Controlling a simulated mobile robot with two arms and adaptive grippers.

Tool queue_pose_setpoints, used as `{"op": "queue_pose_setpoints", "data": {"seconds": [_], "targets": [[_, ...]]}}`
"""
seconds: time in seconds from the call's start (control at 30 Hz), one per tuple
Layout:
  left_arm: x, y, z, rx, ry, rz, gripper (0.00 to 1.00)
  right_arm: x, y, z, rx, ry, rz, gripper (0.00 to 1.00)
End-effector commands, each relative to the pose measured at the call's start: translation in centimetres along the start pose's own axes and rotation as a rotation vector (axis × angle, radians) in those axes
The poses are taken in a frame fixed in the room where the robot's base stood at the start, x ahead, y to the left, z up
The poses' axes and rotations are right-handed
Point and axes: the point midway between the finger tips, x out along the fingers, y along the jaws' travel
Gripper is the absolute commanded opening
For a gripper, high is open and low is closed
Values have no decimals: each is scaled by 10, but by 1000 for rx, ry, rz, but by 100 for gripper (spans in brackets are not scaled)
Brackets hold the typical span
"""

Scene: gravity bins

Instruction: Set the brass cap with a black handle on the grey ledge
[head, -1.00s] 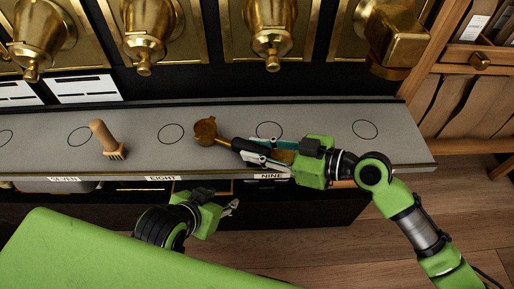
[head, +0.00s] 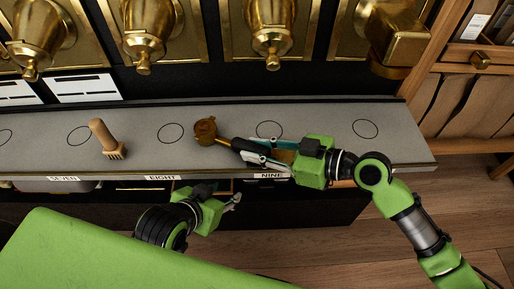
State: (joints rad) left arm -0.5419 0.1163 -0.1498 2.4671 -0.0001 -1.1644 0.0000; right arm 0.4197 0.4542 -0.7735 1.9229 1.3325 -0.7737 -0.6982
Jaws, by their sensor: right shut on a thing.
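The brass cap (head: 205,129) with its black handle (head: 241,145) is over the grey ledge (head: 320,138), between two drawn circles. My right gripper (head: 262,153) is shut on the black handle, its fingers reaching in from the right. I cannot tell whether the cap touches the ledge or is slightly above it. My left gripper (head: 233,203) is below the ledge's front edge, away from the cap, and its fingers are too small to read.
A wooden brush (head: 103,138) stands on the ledge to the left. Brass bin spouts (head: 272,42) hang behind the ledge. Labels such as EIGHT (head: 163,178) line its front edge. The ledge is clear at the right around a drawn circle (head: 365,129).

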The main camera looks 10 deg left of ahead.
Motion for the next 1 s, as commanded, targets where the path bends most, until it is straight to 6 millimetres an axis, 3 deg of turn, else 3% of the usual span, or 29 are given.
{"op": "queue_pose_setpoints", "data": {"seconds": [0.17, 0.2, 0.27, 0.3, 0.77, 1.0], "targets": [[1, 0, -4, 0, 14, 1, 40, 0, 0, 0, -1, 2, 1, 0], [1, 0, -5, 0, 19, 1, 40, 0, 0, 0, -1, 2, 1, 23], [1, 0, -5, 0, 21, 1, 40, 0, 0, 0, -1, 2, 1, 39], [1, 0, -6, 0, 21, 1, 40, 0, 0, 0, -1, 2, 0, 40], [1, 1, -4, 1, 15, 1, 40, -1, 0, 1, 0, -1, 0, 40], [1, 0, -4, 1, 14, 1, 40, -30, 0, 2, -1, -4, 2, 40]]}}
